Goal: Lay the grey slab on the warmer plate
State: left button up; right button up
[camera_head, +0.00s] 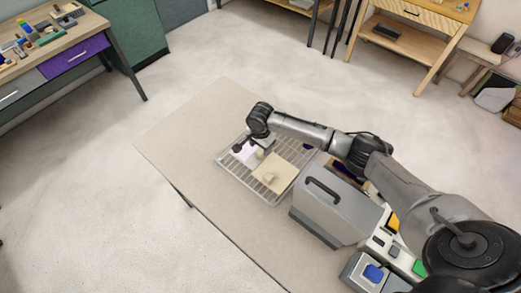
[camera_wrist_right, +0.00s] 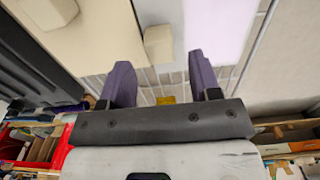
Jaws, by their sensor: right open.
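My right gripper (camera_head: 243,147) is over the far-left part of a wire rack (camera_head: 231,168) on the table. In the right wrist view it (camera_wrist_right: 162,72) is open, with nothing between its purple fingers. A pale lilac-white slab (camera_head: 250,156) lies on the rack, partly hidden by the gripper; it also shows in the wrist view (camera_wrist_right: 215,25). A cream slab (camera_head: 284,176) lies beside it, also in the wrist view (camera_wrist_right: 95,45). A small beige block (camera_wrist_right: 158,45) shows between the slabs. My left gripper is not in view.
A grey box with a dark handle (camera_head: 330,208) stands close to the rack's right side. A panel with coloured buttons (camera_head: 393,250) is beyond it at lower right. The table top (camera_head: 190,130) is clear to the left of the rack.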

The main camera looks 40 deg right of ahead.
notch_tip(320, 180, up, 7)
jog(key=shift+o, duration=0.4)
jog(key=shift+r, duration=0.9)
